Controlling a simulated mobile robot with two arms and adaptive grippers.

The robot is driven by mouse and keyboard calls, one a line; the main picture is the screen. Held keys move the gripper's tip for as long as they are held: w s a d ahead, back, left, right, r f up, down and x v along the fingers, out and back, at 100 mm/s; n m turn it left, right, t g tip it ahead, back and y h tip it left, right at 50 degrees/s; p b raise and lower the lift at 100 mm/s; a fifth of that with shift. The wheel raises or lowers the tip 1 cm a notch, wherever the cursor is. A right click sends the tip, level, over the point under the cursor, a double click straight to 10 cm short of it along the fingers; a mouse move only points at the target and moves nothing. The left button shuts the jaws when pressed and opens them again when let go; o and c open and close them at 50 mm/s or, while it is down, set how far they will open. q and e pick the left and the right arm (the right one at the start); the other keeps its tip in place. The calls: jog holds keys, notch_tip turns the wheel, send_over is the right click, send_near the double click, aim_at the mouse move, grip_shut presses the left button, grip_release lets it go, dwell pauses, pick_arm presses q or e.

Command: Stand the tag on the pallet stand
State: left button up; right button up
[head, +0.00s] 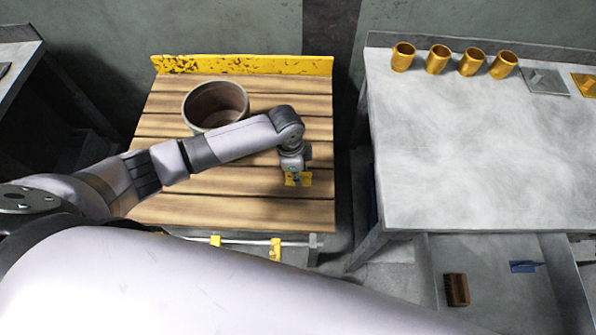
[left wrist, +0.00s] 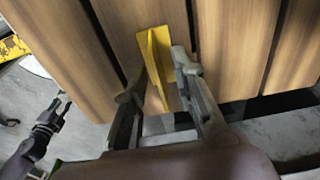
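The pallet stand (head: 250,208) is a wooden slatted top with a worn yellow board along its back edge. A yellow tag (head: 304,179) is near its right side, partly hidden under my left gripper (head: 297,178). In the left wrist view the tag (left wrist: 157,45) has a flat base and an upright fin, and appears to stand on the planks. The fingers of my left gripper (left wrist: 153,72) straddle the fin, with a visible gap on the right side. A dark jointed shape (left wrist: 42,128) at the left edge looks like my right gripper; its finger state is unclear.
A round open pot (head: 216,105) stands at the back of the pallet stand. Two yellow pieces (head: 275,248) are at a rail on its front. A grey table (head: 480,150) to the right carries several brass cups (head: 437,59) along its back. A brush (head: 456,290) lies below, in front.

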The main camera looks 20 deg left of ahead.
pick_arm(q)
notch_tip(320, 180, up, 12)
jog(key=a, duration=0.1)
jog(key=shift+s+a+r, duration=0.15)
jog(key=shift+s+a, duration=0.05)
dwell(0.3)
jog(key=shift+s, duration=0.1)
dwell(0.4)
